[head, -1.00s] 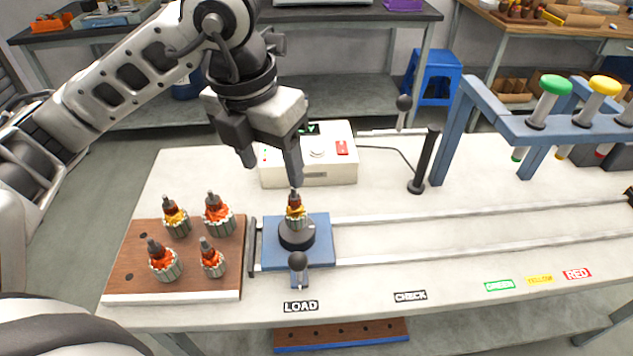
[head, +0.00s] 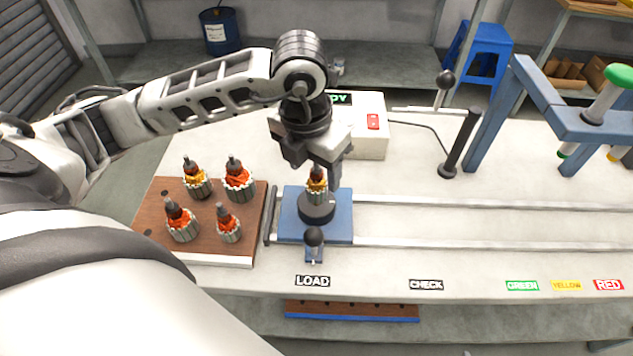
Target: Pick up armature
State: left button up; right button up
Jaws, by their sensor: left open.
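An armature (head: 317,186) with yellow-orange windings stands upright on a black round holder (head: 317,209) on the blue carriage (head: 341,226), above the LOAD label. My left gripper (head: 314,172) is open and low at this armature. One finger shows just behind and right of its top; I cannot tell whether it touches. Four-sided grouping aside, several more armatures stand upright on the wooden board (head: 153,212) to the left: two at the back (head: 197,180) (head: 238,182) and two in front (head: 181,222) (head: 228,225). My right gripper is not in view.
A white control box (head: 370,146) with a red switch stands behind the carriage. A black-knobbed lever (head: 314,240) is in front of it. Rails (head: 480,205) run right, past a black post (head: 460,145) and a blue frame (head: 540,95). The table between the rails is clear.

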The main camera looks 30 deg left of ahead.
pick_arm(q)
jog(key=shift+w+d+f, duration=0.1)
jog(key=shift+w+f, duration=0.05)
jog(key=shift+f, duration=0.75)
jog(key=shift+w+d+f, duration=0.1)
jog(key=shift+w+f, duration=0.05)
jog(key=shift+f, duration=0.7)
jog(key=c, duration=1.2)
jog(key=shift+r, duration=0.1)
